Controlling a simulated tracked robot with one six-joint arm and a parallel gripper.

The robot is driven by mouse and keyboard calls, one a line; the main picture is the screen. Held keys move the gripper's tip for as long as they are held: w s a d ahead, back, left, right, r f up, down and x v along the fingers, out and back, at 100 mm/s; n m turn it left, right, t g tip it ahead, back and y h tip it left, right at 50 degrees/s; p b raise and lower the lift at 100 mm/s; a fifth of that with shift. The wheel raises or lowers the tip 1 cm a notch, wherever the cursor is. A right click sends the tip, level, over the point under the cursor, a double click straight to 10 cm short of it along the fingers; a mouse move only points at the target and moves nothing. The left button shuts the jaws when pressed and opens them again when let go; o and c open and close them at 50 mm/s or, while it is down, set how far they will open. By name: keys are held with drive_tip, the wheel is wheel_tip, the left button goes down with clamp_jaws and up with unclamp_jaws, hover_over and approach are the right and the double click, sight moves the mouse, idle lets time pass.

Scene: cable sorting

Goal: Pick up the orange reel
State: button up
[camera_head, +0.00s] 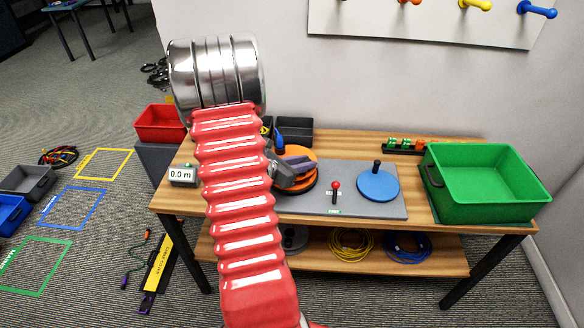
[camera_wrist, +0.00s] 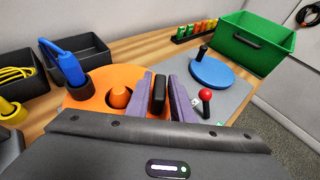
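The orange reel (camera_wrist: 88,100) is a flat orange disc with a raised orange hub (camera_wrist: 120,97), lying on the table's grey panel. In the head view the reel (camera_head: 305,156) is partly hidden by my arm and gripper. My gripper (camera_wrist: 160,84) has purple-grey fingers pointing over the reel's right side in the wrist view. An upright black piece (camera_wrist: 158,95), possibly the reel's handle, stands between the fingers. I cannot tell whether the fingers press on it. My gripper also shows in the head view (camera_head: 296,165).
To the right are a red-knobbed lever (camera_head: 335,187), a blue disc (camera_head: 378,185) with a black handle and a green bin (camera_head: 485,207). A small display (camera_head: 183,176) reads 0.0 m.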

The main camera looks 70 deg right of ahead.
clamp_jaws()
drive_tip(key=shift+r, duration=0.1)
idle(0.5)
drive_tip(key=shift+r, duration=4.95)
